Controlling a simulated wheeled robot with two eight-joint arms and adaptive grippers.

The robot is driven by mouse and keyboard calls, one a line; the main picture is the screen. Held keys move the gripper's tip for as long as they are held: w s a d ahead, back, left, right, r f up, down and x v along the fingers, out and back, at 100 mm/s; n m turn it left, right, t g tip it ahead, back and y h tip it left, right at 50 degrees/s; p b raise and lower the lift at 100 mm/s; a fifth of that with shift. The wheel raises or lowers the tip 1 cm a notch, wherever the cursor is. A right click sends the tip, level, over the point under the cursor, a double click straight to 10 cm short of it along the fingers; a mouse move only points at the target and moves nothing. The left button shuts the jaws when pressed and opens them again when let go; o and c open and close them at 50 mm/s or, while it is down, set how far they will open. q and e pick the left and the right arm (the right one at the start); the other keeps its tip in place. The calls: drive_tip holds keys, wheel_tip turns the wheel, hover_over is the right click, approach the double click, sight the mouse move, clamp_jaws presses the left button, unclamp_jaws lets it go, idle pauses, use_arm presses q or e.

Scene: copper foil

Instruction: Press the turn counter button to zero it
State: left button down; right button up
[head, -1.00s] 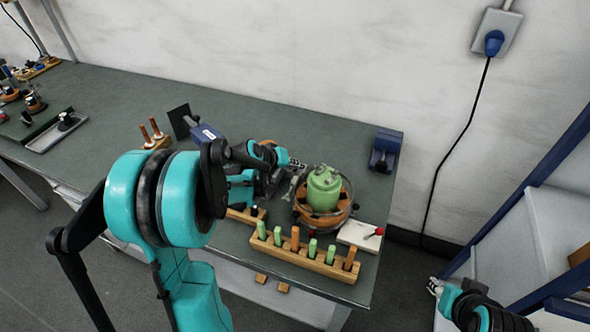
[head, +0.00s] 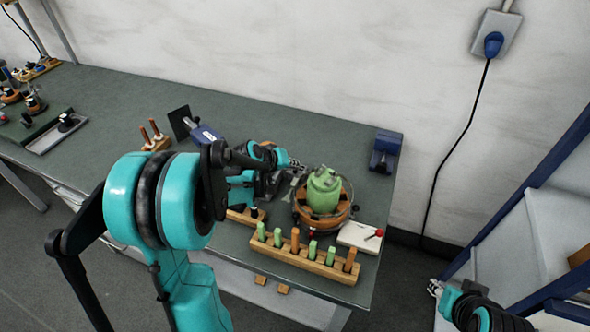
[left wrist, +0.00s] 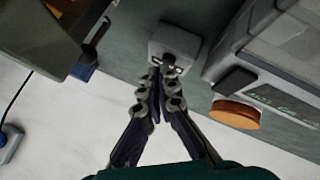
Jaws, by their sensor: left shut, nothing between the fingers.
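In the left wrist view, my left gripper (left wrist: 157,80) is shut and empty. Its fingertips are at the near edge of a small grey box (left wrist: 178,38) with a small dark part on its near face. This looks like the turn counter, but I cannot tell whether the tips touch it or whether that part is its button. In the head view, my left gripper (head: 296,163) is above the bench, left of the green cylinder (head: 323,190), and the small box is not clearly visible. My right gripper (head: 435,288) is at the lower right, off the bench; its jaws are too small to judge.
In the wrist view, a grey machine (left wrist: 270,55) with an orange disc (left wrist: 236,113) stands close on the right. In the head view, a wooden rack (head: 300,262) with green and orange pegs lines the bench's front. A blue device (head: 386,150) stands at the back right. The bench (head: 300,122) is clear behind.

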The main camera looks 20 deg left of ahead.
use_arm(q)
drive_tip(key=shift+r, duration=0.45)
drive_tip(key=shift+r+p, duration=2.15)
drive_tip(key=shift+r, duration=0.4)
drive_tip(key=shift+f, duration=0.15)
